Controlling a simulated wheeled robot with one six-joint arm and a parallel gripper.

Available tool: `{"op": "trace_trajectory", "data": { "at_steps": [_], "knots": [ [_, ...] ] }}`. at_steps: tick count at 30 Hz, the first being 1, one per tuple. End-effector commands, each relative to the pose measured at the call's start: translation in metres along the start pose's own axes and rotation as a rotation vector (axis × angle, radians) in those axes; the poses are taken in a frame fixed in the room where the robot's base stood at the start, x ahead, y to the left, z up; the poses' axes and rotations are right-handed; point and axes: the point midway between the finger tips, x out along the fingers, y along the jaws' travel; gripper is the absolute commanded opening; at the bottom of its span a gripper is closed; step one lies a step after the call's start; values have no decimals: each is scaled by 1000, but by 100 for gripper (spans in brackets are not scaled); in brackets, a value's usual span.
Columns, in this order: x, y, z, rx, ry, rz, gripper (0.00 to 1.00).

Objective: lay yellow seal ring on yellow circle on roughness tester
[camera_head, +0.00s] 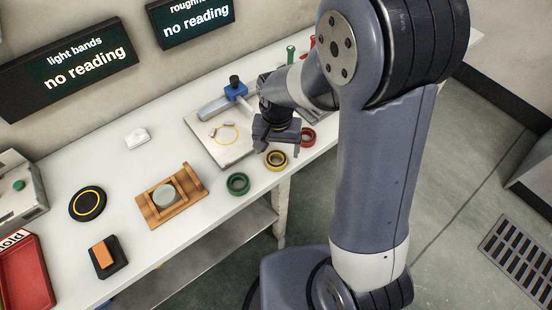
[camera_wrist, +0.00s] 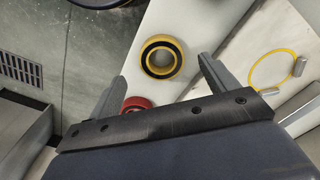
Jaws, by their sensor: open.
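The yellow seal ring (camera_head: 277,160) lies flat on the white bench near its front edge, with a dark inner band. In the wrist view the yellow ring (camera_wrist: 162,57) sits ahead of the fingers, apart from them. The yellow circle (camera_head: 227,135) is marked on the pale plate of the roughness tester (camera_head: 218,150) and is empty; the wrist view shows the circle (camera_wrist: 272,69) at the right. My gripper (camera_wrist: 160,82) is open and empty. In the head view my gripper (camera_head: 276,140) is above the bench between tester and rings; its fingertips are not clear there.
A green ring (camera_head: 238,184) lies left of the yellow one and a red ring (camera_head: 307,137) right of it. The tester's blue-clamped probe (camera_head: 236,92) stands behind the circle. A wooden fixture (camera_head: 171,196) with a grey disc stands further left.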

Motion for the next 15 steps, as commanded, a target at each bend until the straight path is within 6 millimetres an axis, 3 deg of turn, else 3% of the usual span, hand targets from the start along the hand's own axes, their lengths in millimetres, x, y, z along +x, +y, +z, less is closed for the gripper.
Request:
{"op": "trace_trajectory", "data": {
  "at_steps": [6,15],
  "knots": [
    [29,-2,-1,0,-4,2,81],
    [38,-2,-1,0,-1,1,81]
  ]
}}
